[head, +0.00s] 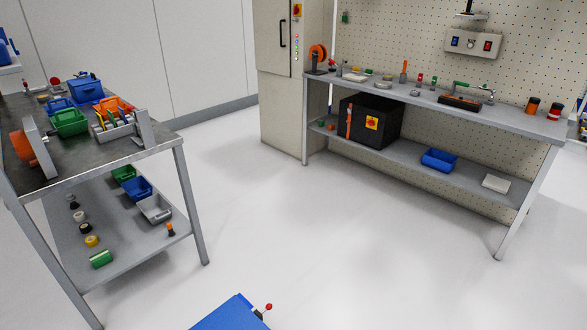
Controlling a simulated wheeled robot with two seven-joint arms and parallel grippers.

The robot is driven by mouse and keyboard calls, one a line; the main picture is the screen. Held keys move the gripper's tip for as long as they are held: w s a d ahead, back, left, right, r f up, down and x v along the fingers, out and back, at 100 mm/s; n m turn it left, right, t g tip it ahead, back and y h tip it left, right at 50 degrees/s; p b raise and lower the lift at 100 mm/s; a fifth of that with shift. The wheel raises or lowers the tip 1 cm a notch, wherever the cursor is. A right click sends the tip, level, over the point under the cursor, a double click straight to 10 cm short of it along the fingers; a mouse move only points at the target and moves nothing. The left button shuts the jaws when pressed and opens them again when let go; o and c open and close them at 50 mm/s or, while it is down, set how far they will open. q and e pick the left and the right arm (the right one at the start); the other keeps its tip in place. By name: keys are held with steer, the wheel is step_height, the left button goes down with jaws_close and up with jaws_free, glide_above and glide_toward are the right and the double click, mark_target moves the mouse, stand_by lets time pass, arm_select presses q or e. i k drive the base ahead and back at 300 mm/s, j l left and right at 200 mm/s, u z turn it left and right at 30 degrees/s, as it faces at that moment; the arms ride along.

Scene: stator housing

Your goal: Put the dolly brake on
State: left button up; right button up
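A blue dolly (229,318) shows only in part at the bottom edge of the head view, on the floor. A small lever with a red knob (269,307) sticks out at its right corner, with a dark mount below it. It looks like the brake lever; I cannot tell its setting. The rest of the dolly is cut off by the frame. Neither of my grippers is in view.
A steel workbench (165,150) with bins and tools stands at the left. Another long bench (545,125) stands against the pegboard at the right, beside a beige cabinet (283,115). The pale floor (330,220) between them is clear.

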mark_target(269, 306)
steer(key=k+j+u, duration=0.2)
steer(key=k, duration=0.45)
steer(key=u, duration=0.45)
steer(key=l+u, duration=0.15)
steer(key=u, duration=0.75)
steer(key=l+u, duration=0.15)
steer(key=u, duration=0.7)
steer(key=k+l, duration=0.1)
steer(key=l, duration=0.6)
steer(key=k+l, duration=0.15)
steer(key=l, duration=0.55)
steer(key=k+l+u, duration=0.1)
steer(key=l, duration=0.55)
steer(key=k+l, duration=0.15)
steer(key=l, duration=0.55)
steer(key=k+l, duration=0.15)
steer(key=l, duration=0.5)
steer(key=k+l+u, duration=0.1)
steer(key=l, duration=0.6)
steer(key=k+l, duration=0.25)
steer(key=l, duration=0.4)
steer(key=k+l, duration=0.15)
steer(key=l, duration=0.55)
